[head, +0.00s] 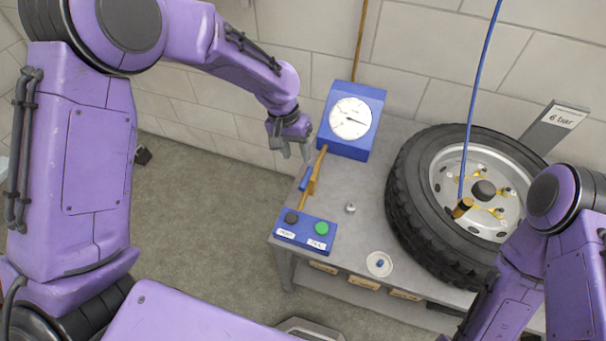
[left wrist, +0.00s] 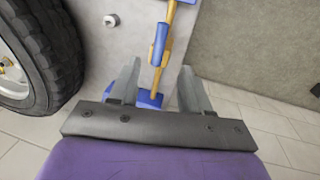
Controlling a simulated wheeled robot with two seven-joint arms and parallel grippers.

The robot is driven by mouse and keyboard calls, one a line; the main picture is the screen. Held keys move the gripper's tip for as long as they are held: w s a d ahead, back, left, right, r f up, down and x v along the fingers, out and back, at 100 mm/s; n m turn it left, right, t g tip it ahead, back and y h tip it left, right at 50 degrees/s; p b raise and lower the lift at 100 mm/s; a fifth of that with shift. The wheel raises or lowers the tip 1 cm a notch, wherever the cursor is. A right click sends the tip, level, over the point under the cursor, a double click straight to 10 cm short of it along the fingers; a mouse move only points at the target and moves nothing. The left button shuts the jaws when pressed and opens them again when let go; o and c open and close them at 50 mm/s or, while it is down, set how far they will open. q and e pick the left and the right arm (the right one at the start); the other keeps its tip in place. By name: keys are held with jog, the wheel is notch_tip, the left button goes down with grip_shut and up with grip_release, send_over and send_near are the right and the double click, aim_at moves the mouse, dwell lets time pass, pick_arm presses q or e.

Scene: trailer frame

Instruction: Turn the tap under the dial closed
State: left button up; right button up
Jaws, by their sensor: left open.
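The dial (head: 351,118) is a white round gauge on a blue box at the back of the bench. Below it a brass pipe (head: 321,160) runs toward the front, carrying the tap with its blue handle (head: 304,180). The handle looks roughly in line with the pipe. In the left wrist view the blue handle (left wrist: 160,45) lies beyond the fingertips, roughly between their lines. My left gripper (head: 291,153) is open and empty, close to the tap on its back left side; I see no contact. My right arm shows at the right, but its gripper is out of view.
A blue box with a black and a green button (head: 321,228) sits at the bench's front left corner. A large tyre (head: 417,205) with a blue hose stands at the right. A small metal nut (head: 350,208) and a white dish (head: 379,264) lie on the bench. Floor left of the bench is clear.

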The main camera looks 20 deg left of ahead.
aim_at(304, 179)
pick_arm(q)
jog(key=f, duration=0.3)
jog(key=d+f+p, duration=0.1)
jog(key=f, duration=0.2)
jog(key=d+f, duration=0.1)
jog(key=f, duration=0.3)
jog(key=shift+s+f+p, duration=0.1)
jog(key=shift+p, duration=0.2)
grip_shut()
